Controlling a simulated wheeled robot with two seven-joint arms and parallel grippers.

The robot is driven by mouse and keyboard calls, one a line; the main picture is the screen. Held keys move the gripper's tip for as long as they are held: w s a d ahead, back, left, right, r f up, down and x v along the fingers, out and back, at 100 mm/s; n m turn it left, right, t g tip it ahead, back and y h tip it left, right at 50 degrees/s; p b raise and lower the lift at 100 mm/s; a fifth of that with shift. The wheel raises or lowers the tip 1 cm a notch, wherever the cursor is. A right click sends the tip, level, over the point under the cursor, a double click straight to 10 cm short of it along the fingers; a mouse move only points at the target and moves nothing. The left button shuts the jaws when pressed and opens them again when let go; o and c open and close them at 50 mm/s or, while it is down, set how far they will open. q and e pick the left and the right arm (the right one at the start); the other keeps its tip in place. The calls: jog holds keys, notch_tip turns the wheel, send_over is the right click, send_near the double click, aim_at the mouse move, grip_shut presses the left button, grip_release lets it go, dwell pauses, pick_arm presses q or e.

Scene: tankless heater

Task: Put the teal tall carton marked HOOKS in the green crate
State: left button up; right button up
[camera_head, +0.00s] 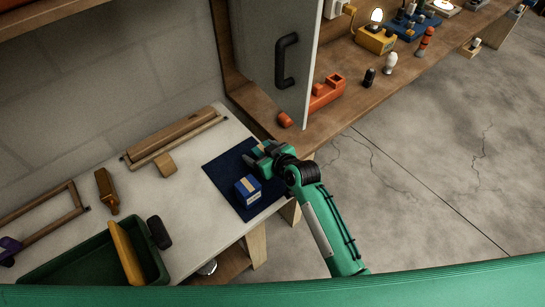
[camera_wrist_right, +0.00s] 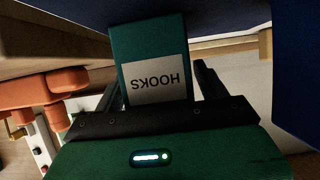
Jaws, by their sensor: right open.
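The teal tall carton marked HOOKS (camera_wrist_right: 148,40) shows in the right wrist view, with its pale label (camera_wrist_right: 155,80) reading upside down. My right gripper (camera_head: 262,151) is open at the far right part of the dark blue mat (camera_head: 222,170). In the wrist view its dark fingers reach along both sides of the carton; whether they touch it I cannot tell. In the head view the gripper largely hides the carton. The green crate (camera_head: 60,264) stands at the lower left on the pale tabletop. My left gripper is not in view.
A blue box (camera_head: 247,191) stands on the mat close to the gripper. A yellow-orange item (camera_head: 126,252) leans in the crate, and a dark item (camera_head: 159,232) is at its right rim. A grey cabinet (camera_head: 270,60) rises behind the mat.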

jog(key=b+v, duration=0.2)
jog(key=v, duration=1.1)
jog(key=shift+s+d+r, duration=0.2)
jog(key=shift+r, duration=0.05)
jog(key=shift+f, duration=0.1)
jog(key=s+d+f+m+g+h, duration=0.35)
jog(key=s+d, duration=0.45)
jog(key=s, duration=0.3)
jog(key=s+d+f+m+g+h, duration=0.2)
jog(key=s+d+f+g+h, duration=0.25)
jog(key=s+d, duration=0.55)
notch_tip(320, 180, down, 29)
jog(key=s+a, duration=0.1)
jog(key=a, duration=0.1)
jog(key=s+d+f+g, duration=0.1)
jog(key=s+d+f, duration=0.2)
jog(key=s+f, duration=1.7)
jog(key=shift+f+n, duration=0.35)
jog(key=shift+f, duration=0.55)
